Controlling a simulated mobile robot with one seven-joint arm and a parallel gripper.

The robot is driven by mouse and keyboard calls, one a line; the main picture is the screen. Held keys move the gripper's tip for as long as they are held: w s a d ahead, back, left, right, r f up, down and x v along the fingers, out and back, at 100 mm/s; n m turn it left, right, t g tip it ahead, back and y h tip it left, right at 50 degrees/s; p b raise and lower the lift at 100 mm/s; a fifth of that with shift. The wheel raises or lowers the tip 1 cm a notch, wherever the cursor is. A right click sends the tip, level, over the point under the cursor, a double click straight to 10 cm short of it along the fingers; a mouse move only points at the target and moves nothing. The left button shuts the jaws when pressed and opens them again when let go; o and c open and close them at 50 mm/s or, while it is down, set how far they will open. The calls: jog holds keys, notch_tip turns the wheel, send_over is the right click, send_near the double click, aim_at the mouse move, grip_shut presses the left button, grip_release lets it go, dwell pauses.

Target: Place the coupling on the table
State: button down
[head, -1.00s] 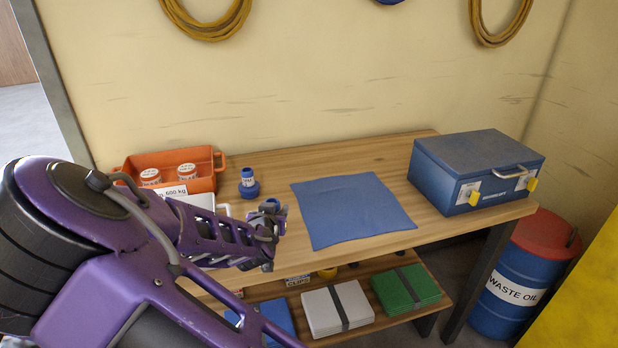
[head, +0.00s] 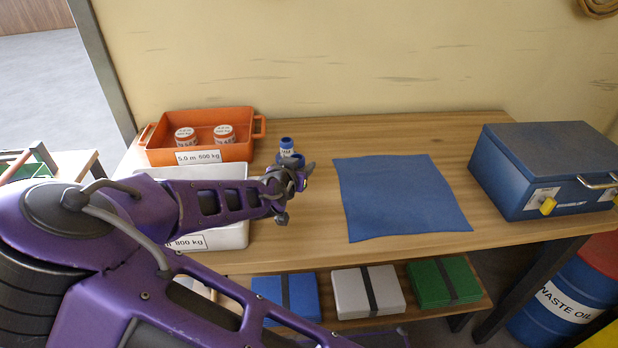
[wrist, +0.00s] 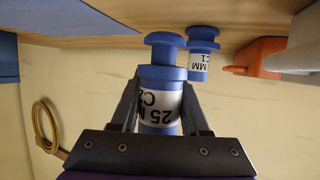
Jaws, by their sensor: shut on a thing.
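My gripper (wrist: 160,95) is shut on a blue coupling (wrist: 160,74) with a white label reading 25 M… C2. In the wrist view it is held between both fingers, flanged end toward the wooden table (wrist: 235,18). I cannot tell whether it touches the table. In the head view my gripper (head: 289,185) is over the table, left of the blue cloth, and mostly hides the held coupling. A second blue coupling, labelled C1 (head: 286,146), stands upright on the table just behind; it also shows in the wrist view (wrist: 200,62).
An orange bin (head: 200,128) with two labelled round pieces and a white bin (head: 232,236) stand at the left. A blue cloth (head: 400,197) lies flat mid-table. A blue case (head: 550,170) stands at the right. Bare wood shows between cloth and case.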

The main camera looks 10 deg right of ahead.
jog(key=shift+f, duration=2.15)
jog(key=shift+b, duration=0.3)
jog(key=shift+f, duration=0.25)
jog(key=shift+c, duration=2)
grip_release()
jog(key=shift+r, duration=0.1)
jog(key=shift+s+a+r, duration=0.1)
jog(key=shift+r, duration=0.15)
jog(key=p+v, duration=0.2)
jog(key=v, duration=0.9)
jog(key=shift+s+a, duration=0.1)
jog(key=shift+s, duration=0.2)
jog(key=shift+r, duration=0.1)
